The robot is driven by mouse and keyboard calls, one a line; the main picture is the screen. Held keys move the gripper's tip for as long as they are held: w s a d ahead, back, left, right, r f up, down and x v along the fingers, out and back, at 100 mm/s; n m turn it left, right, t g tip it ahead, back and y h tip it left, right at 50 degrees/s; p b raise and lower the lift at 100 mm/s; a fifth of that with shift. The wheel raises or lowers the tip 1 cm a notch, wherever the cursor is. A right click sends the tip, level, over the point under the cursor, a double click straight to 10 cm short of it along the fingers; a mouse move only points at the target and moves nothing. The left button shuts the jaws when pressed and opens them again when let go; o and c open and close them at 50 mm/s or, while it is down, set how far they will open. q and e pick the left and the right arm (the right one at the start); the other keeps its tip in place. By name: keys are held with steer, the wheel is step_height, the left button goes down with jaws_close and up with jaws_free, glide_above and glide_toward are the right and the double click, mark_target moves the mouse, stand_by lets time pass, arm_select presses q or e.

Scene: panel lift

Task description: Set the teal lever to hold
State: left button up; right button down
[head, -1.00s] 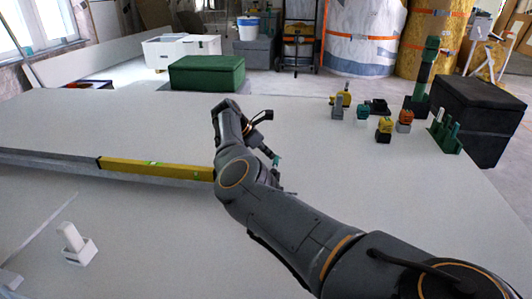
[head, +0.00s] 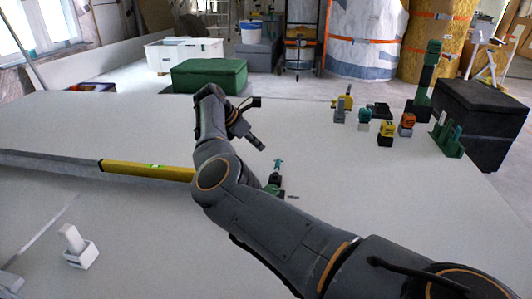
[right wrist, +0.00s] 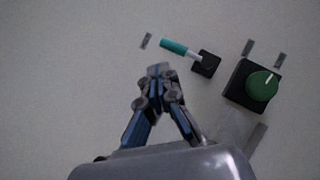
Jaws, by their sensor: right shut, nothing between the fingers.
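The teal lever (right wrist: 173,46) shows in the right wrist view, with a pale shaft running into a small black base (right wrist: 206,64). Its handle points up and left, towards a small grey mark (right wrist: 146,41). In the head view the teal lever (head: 278,163) stands small, just past my right gripper (head: 259,146). My right gripper also shows in the right wrist view (right wrist: 158,71); its fingers are together and empty, below and left of the lever and apart from it in the picture. My left gripper is not in view.
A green knob (right wrist: 262,86) on a black box sits right of the lever, with grey marks (right wrist: 248,47) near it. A yellow bar (head: 145,168) and a white block in a holder (head: 81,254) lie left.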

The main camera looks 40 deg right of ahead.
steer(key=v, duration=0.4)
steer(key=shift+a+r, duration=0.1)
stand_by(0.5)
